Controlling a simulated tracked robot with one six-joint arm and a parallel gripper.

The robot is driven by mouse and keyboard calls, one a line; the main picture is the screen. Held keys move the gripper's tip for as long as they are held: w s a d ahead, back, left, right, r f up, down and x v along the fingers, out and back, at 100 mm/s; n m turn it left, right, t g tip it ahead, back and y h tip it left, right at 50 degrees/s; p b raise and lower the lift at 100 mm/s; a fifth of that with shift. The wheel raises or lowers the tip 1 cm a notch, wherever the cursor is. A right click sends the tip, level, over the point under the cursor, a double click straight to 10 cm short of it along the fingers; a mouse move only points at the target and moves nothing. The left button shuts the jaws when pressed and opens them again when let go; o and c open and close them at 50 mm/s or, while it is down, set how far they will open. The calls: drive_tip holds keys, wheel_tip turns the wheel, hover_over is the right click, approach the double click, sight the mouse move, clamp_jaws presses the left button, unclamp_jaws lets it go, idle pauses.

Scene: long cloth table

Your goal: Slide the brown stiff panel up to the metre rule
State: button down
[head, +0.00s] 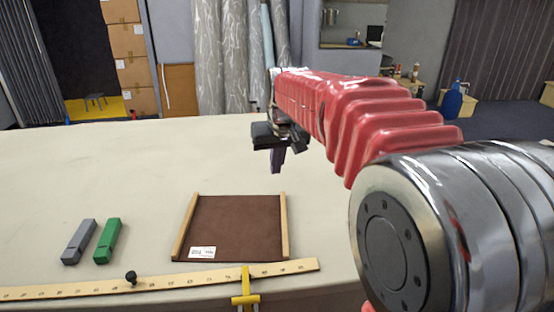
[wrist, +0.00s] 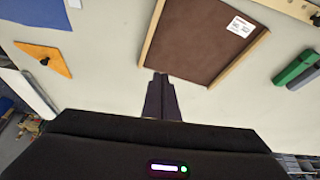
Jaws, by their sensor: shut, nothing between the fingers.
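The brown stiff panel (head: 235,225) lies flat on the table, with pale wooden strips along its left and right sides and a white label at its near left corner. It also shows in the wrist view (wrist: 200,42). The metre rule (head: 95,286) lies slantwise in front of it; a strip of cloth shows between them at the left, narrowing to the right. The rule's edge shows in the wrist view (wrist: 297,7). My gripper (head: 276,170) is shut and empty, at the panel's far edge toward its right corner. In the wrist view its fingertips (wrist: 160,76) are close to that edge; I cannot tell whether they touch.
A grey block (head: 78,242) and a green block (head: 108,241) lie left of the panel. A black knob (head: 131,277) and a yellow clamp (head: 245,290) sit on the rule. An orange triangle (wrist: 43,58) and a blue sheet (wrist: 38,12) show in the wrist view. The cloth behind the panel is clear.

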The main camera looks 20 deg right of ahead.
drive_tip(key=s+a+f, duration=0.2)
drive_tip(key=s, duration=0.7)
drive_tip(key=s+a+f, duration=0.2)
drive_tip(key=s, duration=0.8)
drive_tip(key=s+a+f+n+t, duration=0.1)
drive_tip(key=s+a+f, duration=0.1)
drive_tip(key=s, duration=0.8)
drive_tip(key=shift+a+f, duration=0.2)
drive_tip(key=shift+f, duration=0.2)
